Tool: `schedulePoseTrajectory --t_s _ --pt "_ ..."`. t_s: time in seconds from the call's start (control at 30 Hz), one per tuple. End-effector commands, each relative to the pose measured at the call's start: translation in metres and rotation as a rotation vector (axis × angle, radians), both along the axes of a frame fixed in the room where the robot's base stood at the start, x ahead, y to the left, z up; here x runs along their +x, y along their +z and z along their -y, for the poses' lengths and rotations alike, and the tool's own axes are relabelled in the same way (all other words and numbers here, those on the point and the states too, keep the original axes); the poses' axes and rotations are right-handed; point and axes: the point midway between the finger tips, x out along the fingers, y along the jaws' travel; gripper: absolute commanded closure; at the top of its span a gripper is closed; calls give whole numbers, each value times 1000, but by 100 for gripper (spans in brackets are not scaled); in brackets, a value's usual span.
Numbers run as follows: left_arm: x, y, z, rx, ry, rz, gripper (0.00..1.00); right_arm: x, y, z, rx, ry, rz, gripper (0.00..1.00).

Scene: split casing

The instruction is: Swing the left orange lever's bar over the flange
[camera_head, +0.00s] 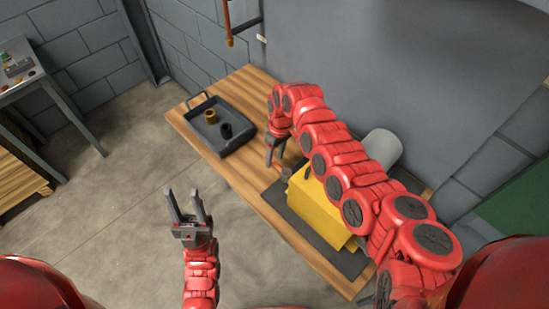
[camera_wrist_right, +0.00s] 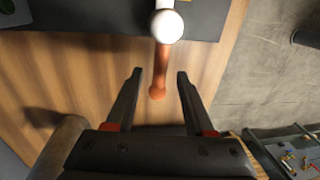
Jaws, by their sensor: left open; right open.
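The yellow casing (camera_head: 312,205) sits on a dark mat at the table's near right part, partly covered by my right arm. In the right wrist view an orange lever bar (camera_wrist_right: 161,70) runs down from a white round knob (camera_wrist_right: 166,26) beside a dark grey surface. My right gripper (camera_wrist_right: 159,74) is open, with the bar's end between its fingertips in the picture; contact cannot be told. In the head view my right gripper (camera_head: 274,150) is beside the casing's left end, and the lever is not clear there. My left gripper (camera_head: 188,192) is open and empty over the floor, left of the table. The flange is not clearly visible.
A dark tray (camera_head: 240,145) on the wooden table (camera_head: 265,82) holds a brass cylinder (camera_head: 210,116) and a black one (camera_head: 226,130). A grey rounded object (camera_head: 383,148) stands behind the casing. The dark mat (camera_head: 298,222) lies under the casing. A side bench (camera_head: 22,85) is far left.

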Motion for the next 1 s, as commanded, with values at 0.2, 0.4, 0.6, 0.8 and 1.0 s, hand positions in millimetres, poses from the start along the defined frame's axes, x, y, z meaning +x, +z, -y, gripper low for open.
schedulePoseTrajectory --t_s 0.2,0.4,0.6,0.8,1.0 --pt "0 -17 0 0 0 0 55 6 36 4 2 -2 7 46" --pt "0 -31 0 0 0 0 55 10 83 10 0 -1 6 46" --pt "0 -36 0 0 0 0 55 14 121 15 -3 0 4 46" --pt "0 -40 0 0 0 0 55 17 148 18 -4 1 3 46" --pt "0 -42 0 0 0 0 55 17 161 18 -1 1 -1 46"
